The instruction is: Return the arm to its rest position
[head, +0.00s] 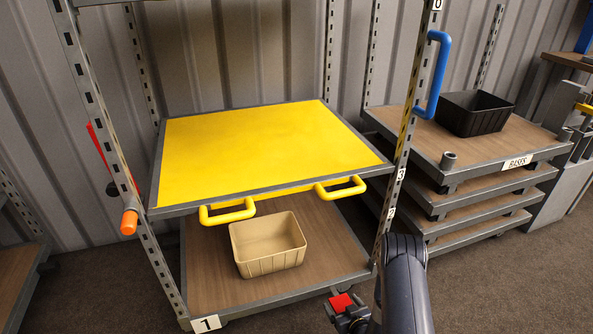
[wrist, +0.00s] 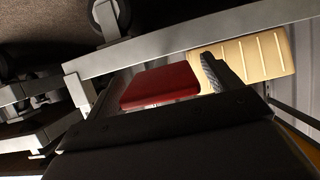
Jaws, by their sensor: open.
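My gripper (head: 343,308) is low at the front of the cart in the head view, beside the base of the right post. My dark arm (head: 403,285) comes up from the bottom edge to it. The jaws are open. A small red block (head: 341,301) shows at the jaws; it also shows large in the wrist view (wrist: 162,86), between the fingers. I cannot tell whether it is touched by them or what it belongs to.
The cart has a yellow-topped shelf (head: 260,150) with yellow handles and a lower wooden shelf (head: 210,255) holding a beige bin (head: 268,246). A blue handle (head: 437,75) sits on the right post. Stacked bases (head: 455,185) with a black bin (head: 473,112) stand right. Floor at lower right is clear.

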